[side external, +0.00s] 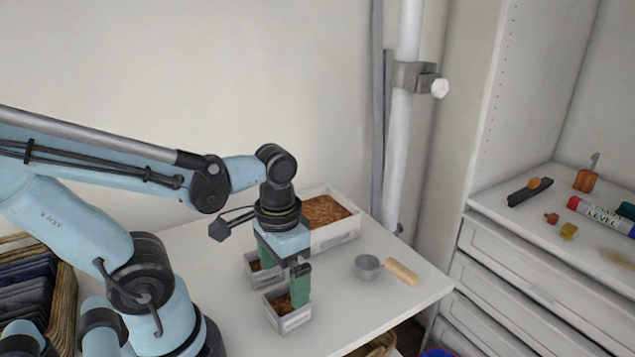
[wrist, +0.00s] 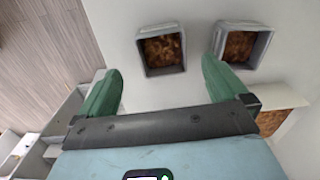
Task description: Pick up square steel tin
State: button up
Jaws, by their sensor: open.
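Two small square grey tins with brown contents stand on the white table, a front one (side external: 297,320) and one behind it (side external: 264,281). In the wrist view they show side by side, a left tin (wrist: 165,72) and a right tin (wrist: 256,62). I cannot tell which one the task names. My gripper (side external: 281,275) points down at the tins, with its green fingers apart and nothing between them. In the side view the fingers partly hide both tins. In the wrist view the gripper (wrist: 161,67) has its right fingertip overlapping the right tin's edge.
A larger pale bin (side external: 338,237) with brown contents stands behind my gripper. A grey cup (side external: 368,267) and a wooden cylinder (side external: 402,273) lie to the right. A white pole (side external: 401,140) rises behind the table. Drawers (side external: 525,290) stand at the right.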

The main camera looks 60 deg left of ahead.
aim_at(286, 298)
jog(key=shift+w+a+f, duration=0.1)
jog(key=shift+f, duration=1.7)
jog(key=shift+w+a+f, duration=0.1)
jog(key=shift+f, duration=1.7)
jog(key=c, duration=1.2)
jog(key=shift+r, duration=0.3)
